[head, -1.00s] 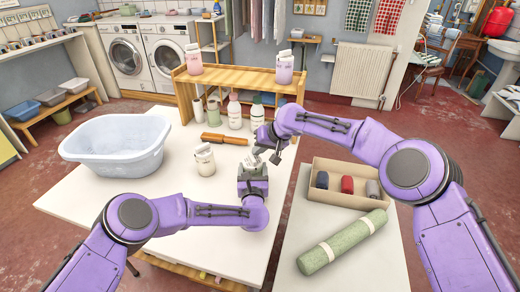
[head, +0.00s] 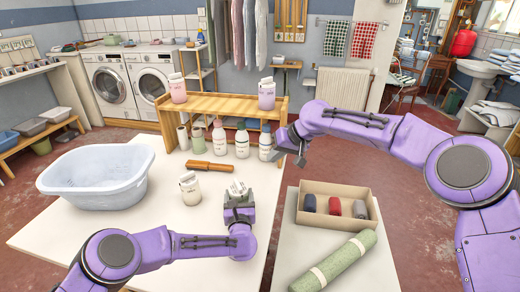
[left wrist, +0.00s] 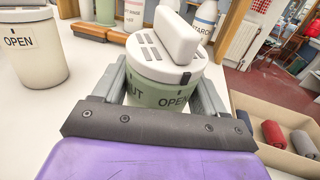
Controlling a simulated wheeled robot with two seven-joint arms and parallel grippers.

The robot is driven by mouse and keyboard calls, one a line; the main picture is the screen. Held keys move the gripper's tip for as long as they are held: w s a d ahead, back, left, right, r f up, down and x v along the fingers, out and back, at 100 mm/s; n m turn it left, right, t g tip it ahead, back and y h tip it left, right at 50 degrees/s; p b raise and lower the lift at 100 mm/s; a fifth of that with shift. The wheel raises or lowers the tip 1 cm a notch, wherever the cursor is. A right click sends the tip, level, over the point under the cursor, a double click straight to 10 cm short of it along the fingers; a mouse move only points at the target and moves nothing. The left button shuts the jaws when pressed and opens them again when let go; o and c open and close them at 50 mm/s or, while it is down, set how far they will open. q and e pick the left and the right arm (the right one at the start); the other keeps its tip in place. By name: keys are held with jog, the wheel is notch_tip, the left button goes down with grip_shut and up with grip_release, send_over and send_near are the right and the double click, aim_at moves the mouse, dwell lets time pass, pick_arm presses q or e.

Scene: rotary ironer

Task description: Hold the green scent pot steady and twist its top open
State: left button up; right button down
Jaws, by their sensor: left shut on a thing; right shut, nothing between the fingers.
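The green scent pot (left wrist: 155,95) stands upright between the fingers of my left gripper (left wrist: 160,100) in the left wrist view. Its white slotted top (left wrist: 155,58) carries a raised white grip bar. A dark mark on the top's rim sits above the end of the word OPEN; part of another word, "UT", shows to the left. In the head view my left gripper (head: 239,200) is shut on the pot, and only the pale top (head: 238,187) shows clearly. My right gripper (head: 290,153) is shut and empty, above and right of the pot, apart from it.
A cream pot (head: 190,189) stands left of the green one. A brown-handled brush (head: 211,166), several bottles (head: 243,143) and a wooden shelf (head: 225,105) are behind. A blue-white basin (head: 95,178) is at left. A box (head: 337,220) and green roll (head: 335,262) lie at right.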

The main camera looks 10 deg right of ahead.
pick_arm(q)
jog(key=o, duration=1.2)
jog(key=shift+f, duration=0.1)
